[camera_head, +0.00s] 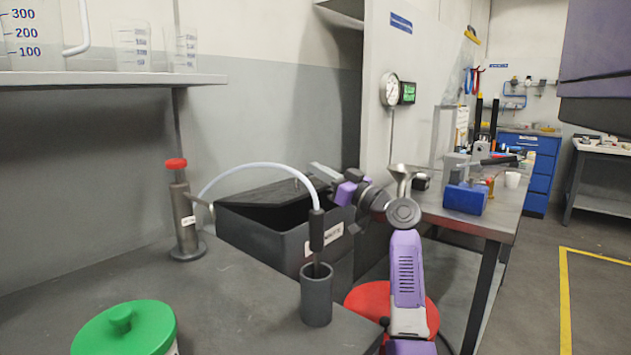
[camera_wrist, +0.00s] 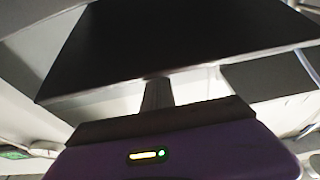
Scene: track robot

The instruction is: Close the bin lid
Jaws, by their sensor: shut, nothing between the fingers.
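The dark grey bin (camera_head: 278,245) stands behind the bench, with a white label on its front. Its lid (camera_head: 262,193) is tilted partly open, with a dark gap between it and the rim. My gripper (camera_head: 318,169) is at the right end of the lid, at about the lid's height. In the wrist view the shut fingers (camera_wrist: 157,92) point at a large dark panel, which looks like the lid (camera_wrist: 180,45). Whether they touch it I cannot tell. Nothing is held.
A holder cup (camera_head: 317,300) with a probe and white tube stands before the bin. A red-capped post (camera_head: 184,215) is left of it, and a green-lidded jar (camera_head: 125,330) is at front left. A side table (camera_head: 490,215) with a blue object stands at right.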

